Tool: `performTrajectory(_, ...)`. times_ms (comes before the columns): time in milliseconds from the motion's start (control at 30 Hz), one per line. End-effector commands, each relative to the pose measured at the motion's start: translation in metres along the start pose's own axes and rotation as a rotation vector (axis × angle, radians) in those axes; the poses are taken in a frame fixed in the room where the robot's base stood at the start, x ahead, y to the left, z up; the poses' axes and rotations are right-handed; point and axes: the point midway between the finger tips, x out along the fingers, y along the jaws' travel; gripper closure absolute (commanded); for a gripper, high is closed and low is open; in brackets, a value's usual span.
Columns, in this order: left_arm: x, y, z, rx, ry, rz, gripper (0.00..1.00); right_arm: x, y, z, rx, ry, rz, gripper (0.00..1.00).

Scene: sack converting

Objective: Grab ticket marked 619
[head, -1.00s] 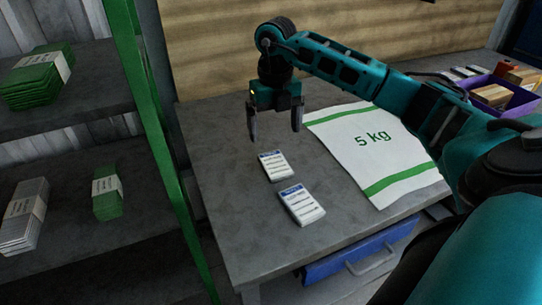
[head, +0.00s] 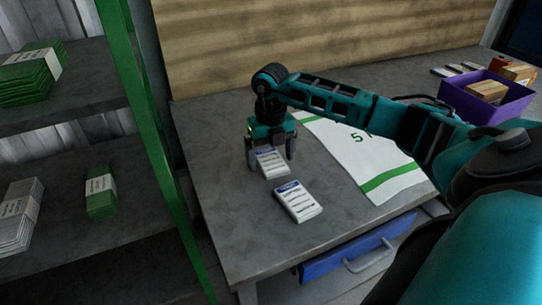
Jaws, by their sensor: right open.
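Two small white ticket pads with blue headers lie on the grey table (head: 240,225). The farther ticket pad (head: 272,164) is between or just under the fingers of my right gripper (head: 271,158). The nearer ticket pad (head: 299,202) lies a little to its right and closer to the front. The numbers on both are too small to read, so I cannot tell which is 619. My right gripper is open and points down, with a finger on each side of the farther pad. My left gripper is not in view.
A white sack with green bands (head: 375,160) lies flat on the table, partly behind my right arm. A purple bin (head: 497,106) holding wooden blocks stands at the back right. A green-posted shelf (head: 147,135) with bundled sacks stands at left. A blue drawer (head: 358,249) is below the tabletop.

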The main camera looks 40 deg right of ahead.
Motion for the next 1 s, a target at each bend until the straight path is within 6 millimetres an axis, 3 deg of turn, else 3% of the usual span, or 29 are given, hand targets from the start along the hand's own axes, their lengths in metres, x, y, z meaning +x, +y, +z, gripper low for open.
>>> performTrajectory(67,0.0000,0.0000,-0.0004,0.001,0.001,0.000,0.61,-0.0003,0.0000,0.0000,0.000,0.000,0.000,0.10)
performTrajectory(633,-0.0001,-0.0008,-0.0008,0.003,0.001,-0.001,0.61,-0.0007,-0.0001,0.0000,0.000,0.000,0.000,0.65)
performTrajectory(1000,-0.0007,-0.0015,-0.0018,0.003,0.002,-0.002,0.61,-0.0070,0.0001,0.0004,0.000,-0.001,0.001,0.66)
